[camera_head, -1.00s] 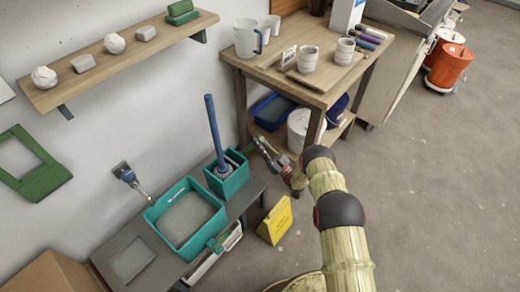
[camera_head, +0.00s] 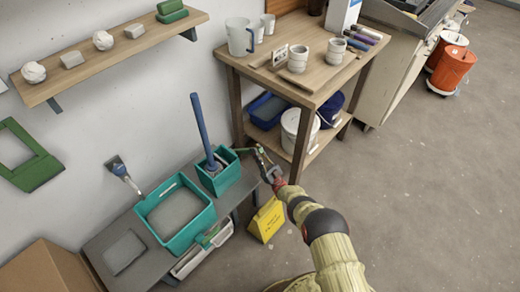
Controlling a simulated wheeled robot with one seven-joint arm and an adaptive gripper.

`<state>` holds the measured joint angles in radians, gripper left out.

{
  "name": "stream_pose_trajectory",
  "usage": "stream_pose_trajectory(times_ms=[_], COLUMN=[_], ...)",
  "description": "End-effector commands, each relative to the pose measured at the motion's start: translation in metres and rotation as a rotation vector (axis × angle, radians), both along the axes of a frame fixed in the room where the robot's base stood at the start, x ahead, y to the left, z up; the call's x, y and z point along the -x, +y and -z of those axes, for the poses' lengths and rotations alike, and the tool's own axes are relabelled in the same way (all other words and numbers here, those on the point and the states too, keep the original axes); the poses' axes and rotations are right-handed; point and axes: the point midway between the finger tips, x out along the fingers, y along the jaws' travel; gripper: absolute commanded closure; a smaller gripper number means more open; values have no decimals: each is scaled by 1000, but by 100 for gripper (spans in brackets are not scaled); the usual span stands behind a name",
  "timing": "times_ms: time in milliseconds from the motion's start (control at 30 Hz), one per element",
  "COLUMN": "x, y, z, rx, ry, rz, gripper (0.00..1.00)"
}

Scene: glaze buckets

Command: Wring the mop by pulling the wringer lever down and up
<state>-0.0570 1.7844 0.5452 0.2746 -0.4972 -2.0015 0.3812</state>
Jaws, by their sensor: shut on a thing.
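The mop has a long blue handle (camera_head: 200,127) that leans a little left. Its lower end stands in the small teal wringer bucket (camera_head: 222,182) on the low grey bench. The wringer lever (camera_head: 243,150) shows as a thin dark bar at the bucket's right rim, reaching toward my gripper. My gripper (camera_head: 257,156) is right of the bucket, shut on the lever's outer end. The fingertips are small here, so the exact grip is hard to see. The mop head is mostly hidden inside the bucket.
A larger teal tub (camera_head: 201,222) stands left of the wringer bucket. A yellow sign (camera_head: 266,220) is on the floor below my arm. A wooden table (camera_head: 330,88) with a lower shelf of buckets stands behind.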

Motion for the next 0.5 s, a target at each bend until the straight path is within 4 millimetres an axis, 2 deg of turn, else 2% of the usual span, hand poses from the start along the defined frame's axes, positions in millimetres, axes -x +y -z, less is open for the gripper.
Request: stream_pose_trajectory(times_ms=[33,500], x=[7,10], y=[-2,-2], z=[11,16], rx=[-4,-8], ry=[10,14], rz=[3,6], gripper=[100,100])
